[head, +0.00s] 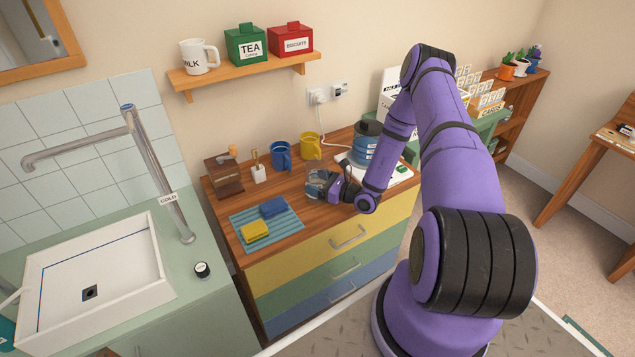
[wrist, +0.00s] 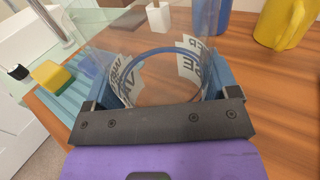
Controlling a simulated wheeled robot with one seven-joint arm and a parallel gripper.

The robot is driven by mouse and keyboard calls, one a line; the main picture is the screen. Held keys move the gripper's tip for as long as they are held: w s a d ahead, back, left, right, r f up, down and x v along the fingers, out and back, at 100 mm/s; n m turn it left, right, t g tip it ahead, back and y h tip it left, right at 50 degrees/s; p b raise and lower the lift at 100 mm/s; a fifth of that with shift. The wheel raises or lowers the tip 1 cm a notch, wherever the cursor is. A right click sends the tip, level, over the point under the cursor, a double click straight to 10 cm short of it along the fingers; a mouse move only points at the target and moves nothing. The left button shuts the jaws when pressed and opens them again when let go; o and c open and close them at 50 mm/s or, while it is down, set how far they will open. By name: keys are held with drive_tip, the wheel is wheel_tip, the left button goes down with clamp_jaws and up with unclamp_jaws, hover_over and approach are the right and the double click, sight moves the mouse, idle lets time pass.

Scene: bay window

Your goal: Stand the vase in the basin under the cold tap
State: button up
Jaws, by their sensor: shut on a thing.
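My gripper (head: 327,188) is shut on a clear glass vase (head: 315,179) over the top of the wooden chest. In the wrist view the vase (wrist: 140,38) is see-through, with pale lettered labels and a blue ring, between the two blue fingers of my gripper (wrist: 155,78). I cannot tell if its foot touches the chest top. The white basin (head: 150,280) is set in the green counter at the far left, empty, with a dark drain. The metal cold tap (head: 160,175), labelled COLD, stands behind its right side, its spout reaching left over the basin.
On the chest top (head: 290,215), a blue striped mat (head: 290,222) holds a yellow sponge (head: 254,232) and a blue one (head: 272,207). Behind stand a wooden box (head: 224,176), a blue mug (head: 281,156) and a yellow mug (head: 311,146). A dark knob (head: 202,270) sits on the counter.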

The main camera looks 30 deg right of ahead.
drive_tip(key=o, duration=0.6)
drive_tip(key=shift+s, duration=0.1)
drive_tip(key=v, duration=1)
drive_tip(key=shift+s+d, duration=0.2)
drive_tip(key=shift+s, duration=0.05)
